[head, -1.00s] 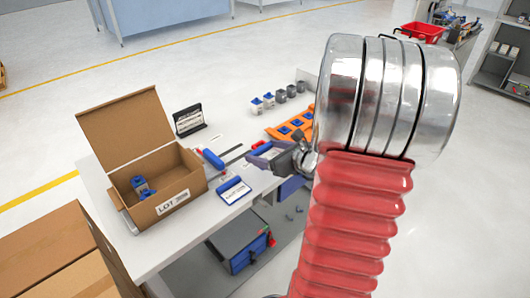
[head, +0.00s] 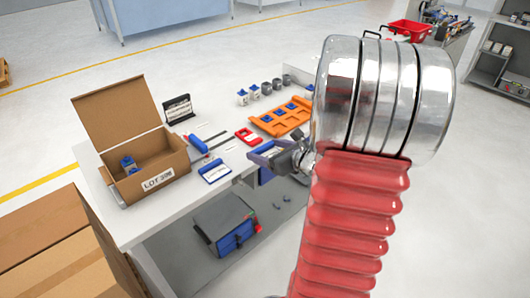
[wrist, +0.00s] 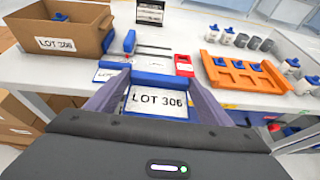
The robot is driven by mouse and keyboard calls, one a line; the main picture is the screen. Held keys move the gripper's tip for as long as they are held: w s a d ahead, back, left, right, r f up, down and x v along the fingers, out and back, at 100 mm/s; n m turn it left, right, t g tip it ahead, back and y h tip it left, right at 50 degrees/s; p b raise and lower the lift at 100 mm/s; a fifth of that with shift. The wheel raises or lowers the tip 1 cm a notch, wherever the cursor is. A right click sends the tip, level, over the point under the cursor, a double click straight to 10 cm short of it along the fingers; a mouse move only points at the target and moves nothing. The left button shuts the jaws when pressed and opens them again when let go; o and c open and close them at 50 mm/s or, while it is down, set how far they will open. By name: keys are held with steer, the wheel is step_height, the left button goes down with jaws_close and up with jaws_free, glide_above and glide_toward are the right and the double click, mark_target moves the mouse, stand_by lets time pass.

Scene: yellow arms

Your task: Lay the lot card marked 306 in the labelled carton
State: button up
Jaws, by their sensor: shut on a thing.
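My gripper (wrist: 155,105) is shut on a lot card (wrist: 158,103) with a blue top edge. The card reads LOT 306 in the wrist view and sits between the two fingers, in front of the table's near edge. In the head view my gripper (head: 275,155) is right of the carton and partly hidden by my arm. The open carton (head: 160,182) stands at the table's left end with its lid up and a blue and grey part inside. Its label (wrist: 56,44) reads LOT 306.
Another blue-edged card (head: 215,172) lies on the table between carton and gripper. Several small bottles stand behind.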

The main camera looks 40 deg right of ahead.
steer(key=shift+w+a+f, duration=0.1)
steer(key=shift+w+a, duration=0.9)
steer(key=w+a+n+y, duration=0.2)
steer(key=w+a, duration=0.2)
steer(key=a, duration=1)
steer(key=w+a+f+n+y, duration=0.1)
steer(key=w+a, duration=0.3)
steer(key=a, duration=1)
steer(key=shift+w+a+f+n+g+y, duration=0.15)
steer(key=shift+w+a+n+g+y, duration=0.2)
steer(key=shift+y, duration=0.35)
steer(key=shift+s+d, duration=0.15)
steer(key=shift+s, duration=0.1)
